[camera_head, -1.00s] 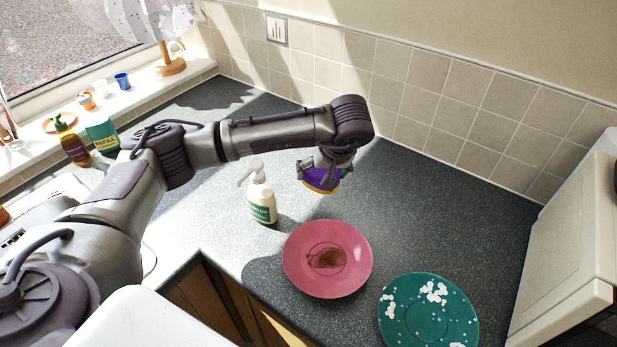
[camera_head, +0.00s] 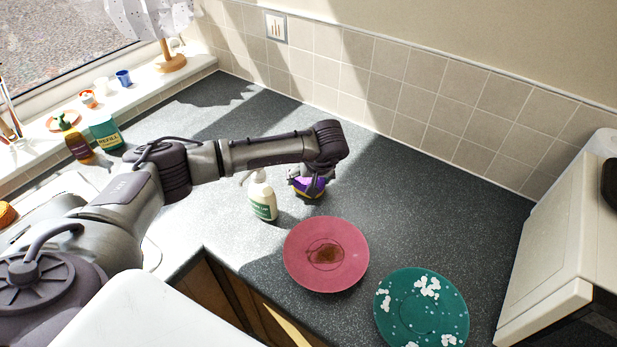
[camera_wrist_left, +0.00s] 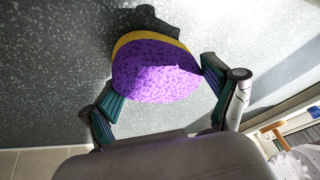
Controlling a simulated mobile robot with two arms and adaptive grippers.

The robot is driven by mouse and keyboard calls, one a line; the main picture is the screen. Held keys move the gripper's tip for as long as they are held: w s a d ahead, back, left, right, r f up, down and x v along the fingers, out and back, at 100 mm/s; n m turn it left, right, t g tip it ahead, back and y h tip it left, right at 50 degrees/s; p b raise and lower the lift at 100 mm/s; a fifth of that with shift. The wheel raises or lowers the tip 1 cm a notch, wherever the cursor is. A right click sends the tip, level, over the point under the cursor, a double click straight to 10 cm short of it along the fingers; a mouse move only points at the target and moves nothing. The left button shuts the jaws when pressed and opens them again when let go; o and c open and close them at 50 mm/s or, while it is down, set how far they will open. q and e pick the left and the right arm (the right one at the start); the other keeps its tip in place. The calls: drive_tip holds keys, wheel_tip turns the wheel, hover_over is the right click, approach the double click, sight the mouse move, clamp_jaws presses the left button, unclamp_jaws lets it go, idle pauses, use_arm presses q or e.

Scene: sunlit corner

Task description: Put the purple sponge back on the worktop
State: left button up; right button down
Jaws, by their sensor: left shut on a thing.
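The purple sponge (camera_head: 309,185) has a yellow layer on its underside. My left gripper (camera_head: 308,180) is shut on it, over the dark worktop (camera_head: 430,200) and just right of the white pump bottle. In the left wrist view the sponge (camera_wrist_left: 155,72) sits between the two fingers of the gripper (camera_wrist_left: 160,88), its yellow layer turned toward the worktop (camera_wrist_left: 50,60). A shadow lies close beside it on the worktop. I cannot tell whether the sponge touches the surface. My right gripper is not in view.
A white pump bottle (camera_head: 262,199) stands close left of the sponge. In front are a pink plate (camera_head: 345,275) with a brown stain and a green plate (camera_head: 405,320) with white bits. A pale appliance (camera_head: 560,240) stands at right. The worktop behind the sponge is clear.

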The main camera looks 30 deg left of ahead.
use_arm(q)
drive_tip(key=o, duration=1)
drive_tip(key=shift+c, duration=0.2)
drive_tip(key=shift+r, duration=0.3)
drive_tip(key=b+v, duration=0.3)
drive_tip(key=v, duration=0.8)
drive_tip(key=shift+d+r, duration=0.2)
drive_tip(key=shift+d, duration=0.05)
drive_tip(key=shift+s, duration=0.15)
